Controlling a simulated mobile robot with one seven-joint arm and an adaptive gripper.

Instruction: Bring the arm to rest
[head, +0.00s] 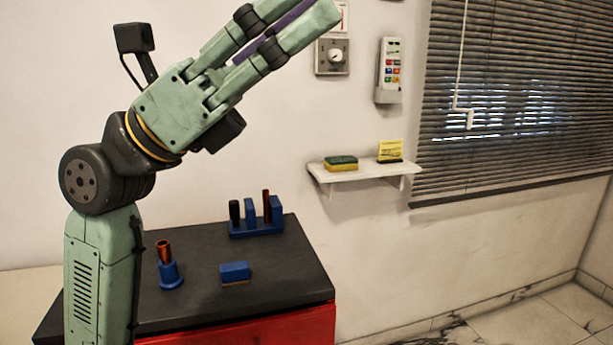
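My gripper (302,8) is raised at the top of the head view, in front of the white wall and above the dark-topped bench. Its two pale green fingers point up and to the right. The tip of the upper finger is cut off by the picture's top edge. My arm rises at the left and bends to the right.
A wall shelf (355,174) carries a sponge (341,163) and yellow pad (390,150).

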